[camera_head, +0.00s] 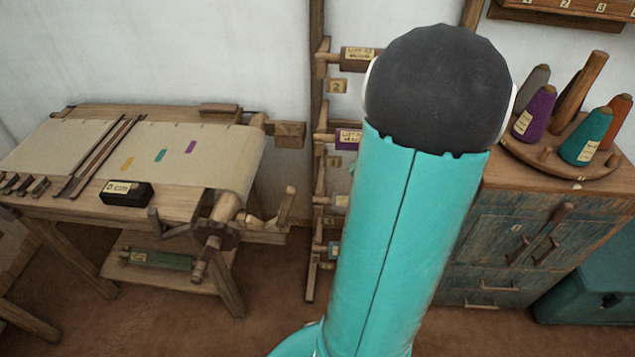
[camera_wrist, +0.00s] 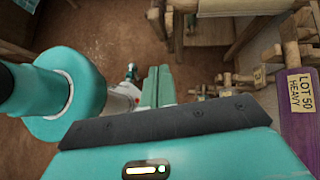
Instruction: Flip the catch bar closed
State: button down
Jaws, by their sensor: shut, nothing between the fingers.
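I cannot tell for certain which part is the catch bar. A dark toothed wheel (camera_head: 215,234) sits on the loom's front roller at the right end. A short wooden bar (camera_head: 288,205) stands tilted up at the loom's right corner, and a dark lever (camera_head: 155,222) is left of the wheel. My gripper (camera_wrist: 160,70) shows in the wrist view as two teal fingers together, with nothing between them. It is over the floor, apart from the wooden parts. In the head view my arm hides it.
The loom (camera_head: 60,205) carries a black "0 cm" block (camera_head: 126,193). A post rack (camera_head: 317,110) holds labelled rolls; its purple "LOT 50 HEAVY" roll (camera_wrist: 300,140) is close by in the wrist view. A cabinet (camera_head: 560,215) with cones stands right. Brown floor (camera_head: 275,290) is open.

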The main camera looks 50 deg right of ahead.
jog(key=w+a+r+x, duration=0.1)
jog(key=r+x, duration=0.1)
jog(key=x, duration=1)
jog(key=shift+w+a+f, duration=0.15)
jog(key=shift+w+a, duration=0.1)
jog(key=shift+a, duration=0.2)
